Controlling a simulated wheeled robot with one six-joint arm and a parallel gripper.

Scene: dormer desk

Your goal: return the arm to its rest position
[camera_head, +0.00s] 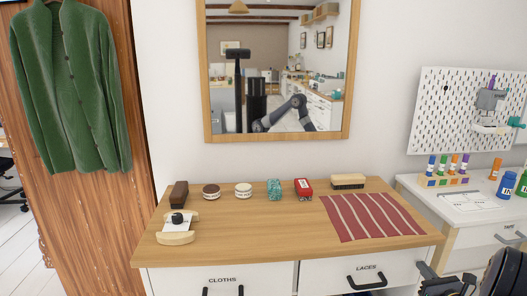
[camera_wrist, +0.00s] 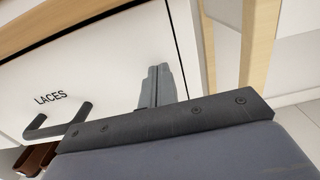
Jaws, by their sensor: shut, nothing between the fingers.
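My gripper (camera_head: 426,268) shows at the lower right of the head view, beside the right end of the dresser front. In the wrist view its two grey fingers (camera_wrist: 158,72) are together, shut with nothing between them. Part of my dark arm fills the lower right corner of the head view. The fingers appear in front of the white LACES drawer (camera_wrist: 110,70), right of its dark handle (camera_wrist: 55,125). I cannot tell whether they touch it.
The wooden dresser top (camera_head: 270,225) bears brushes, tins, small boxes and a red striped cloth (camera_head: 372,216). The CLOTHS drawer (camera_head: 205,280) is at left. A white desk (camera_head: 430,190) with bottles and a pegboard (camera_head: 450,110) stands at right. A mirror (camera_head: 352,60) hangs behind.

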